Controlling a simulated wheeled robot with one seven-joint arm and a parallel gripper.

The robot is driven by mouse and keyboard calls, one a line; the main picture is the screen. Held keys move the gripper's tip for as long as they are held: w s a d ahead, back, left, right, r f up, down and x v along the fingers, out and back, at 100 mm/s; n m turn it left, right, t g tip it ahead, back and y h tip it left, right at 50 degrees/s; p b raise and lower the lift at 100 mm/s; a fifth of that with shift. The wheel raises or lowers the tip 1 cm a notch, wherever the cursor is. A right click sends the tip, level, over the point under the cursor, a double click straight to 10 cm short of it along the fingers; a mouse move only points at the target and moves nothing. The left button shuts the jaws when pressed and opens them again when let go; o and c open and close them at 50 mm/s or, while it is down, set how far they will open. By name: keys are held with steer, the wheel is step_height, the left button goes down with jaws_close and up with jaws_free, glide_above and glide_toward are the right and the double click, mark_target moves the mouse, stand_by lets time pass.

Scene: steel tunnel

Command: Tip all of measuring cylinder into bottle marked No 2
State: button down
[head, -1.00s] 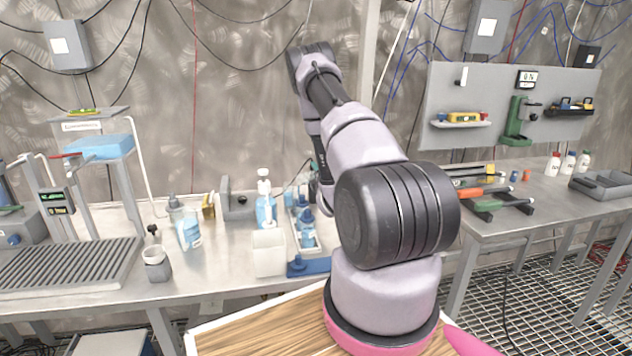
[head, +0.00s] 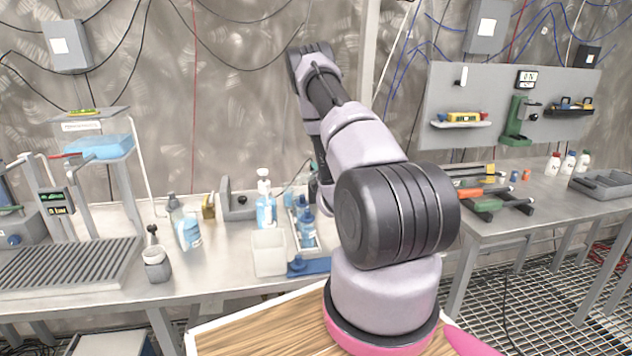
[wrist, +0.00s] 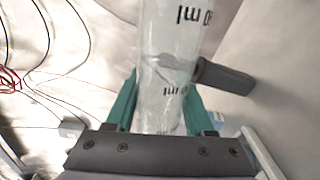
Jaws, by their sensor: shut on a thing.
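My gripper (wrist: 160,105) has teal fingers, shut on the clear measuring cylinder (wrist: 172,50) in the wrist view. Black "ml" marks on the cylinder's wall appear upside down in that view. Its ends are out of view or hidden, and I cannot tell whether there is liquid in it. In the head view my arm hides most of the gripper and the cylinder. Several small bottles stand on the right bench, with a red-capped one (head: 554,164) at their left end. Their labels are too small to read, so I cannot tell which is No 2.
The left bench holds a white bin (head: 269,253), a blue-labelled bottle (head: 265,208), a wash bottle (head: 188,230) and a grey cup (head: 157,266). Tools (head: 484,198) lie on the right bench, with a grey tray (head: 606,185) at its right. A gap with grating floor lies before the right bench.

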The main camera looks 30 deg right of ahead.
stand_by(0.4)
steer(key=m, duration=0.1)
steer(key=f+m, duration=0.1)
steer(key=shift+d+f+m, duration=0.25)
steer(key=shift+d+m, duration=0.1)
steer(key=shift+m, duration=0.05)
steer(key=shift+s, duration=0.1)
steer(key=m, duration=0.2)
steer(key=f+m, duration=0.1)
steer(key=m, duration=0.2)
steer(key=shift+d+f, duration=0.1)
steer(key=shift+f, duration=0.1)
